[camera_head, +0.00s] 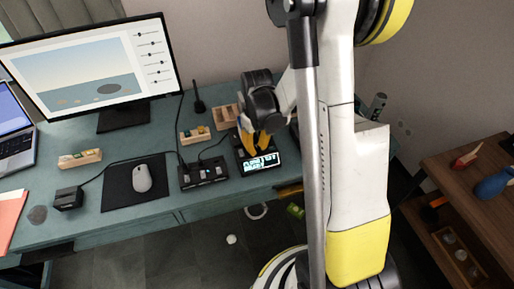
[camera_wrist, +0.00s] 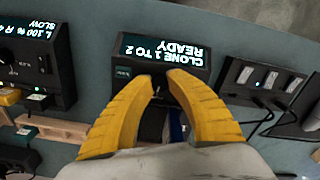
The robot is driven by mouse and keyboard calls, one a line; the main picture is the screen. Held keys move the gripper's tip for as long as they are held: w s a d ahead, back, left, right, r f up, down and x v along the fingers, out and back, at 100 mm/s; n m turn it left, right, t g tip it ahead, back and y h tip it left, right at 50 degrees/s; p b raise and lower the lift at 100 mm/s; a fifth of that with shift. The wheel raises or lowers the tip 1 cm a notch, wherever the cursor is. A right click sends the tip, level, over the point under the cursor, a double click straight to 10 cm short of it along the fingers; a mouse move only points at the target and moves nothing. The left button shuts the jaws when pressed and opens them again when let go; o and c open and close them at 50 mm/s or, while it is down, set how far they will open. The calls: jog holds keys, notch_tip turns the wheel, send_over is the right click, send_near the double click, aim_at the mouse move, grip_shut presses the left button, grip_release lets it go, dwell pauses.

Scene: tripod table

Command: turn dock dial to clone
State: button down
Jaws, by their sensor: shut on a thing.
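The dock (camera_head: 262,161) is a dark box on the teal desk with a lit display. In the wrist view the dock (camera_wrist: 122,72) appears upside down, and its display (camera_wrist: 160,50) reads "CLONE 1 TO 2 READY". My gripper (camera_head: 255,150) reaches down onto the dock from above. In the wrist view, the yellow fingers of my gripper (camera_wrist: 160,80) are closed in on a small dark part at the dock's top, just beside the display. This appears to be the dial, mostly hidden by the fingertips, so its pointer cannot be read.
A hub with several slots (camera_head: 203,174) stands left of the dock. Another device with a display and knob (camera_wrist: 35,62) sits on its other side. A wooden holder (camera_wrist: 60,130) is close by. The mouse (camera_head: 142,178) and monitor (camera_head: 95,70) are farther left.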

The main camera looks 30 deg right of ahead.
aim_at(257, 149)
jog(key=shift+n, duration=0.8)
jog(key=c, duration=1.5)
grip_release()
notch_tip(257, 149, up, 12)
jog(key=shift+r, duration=0.1)
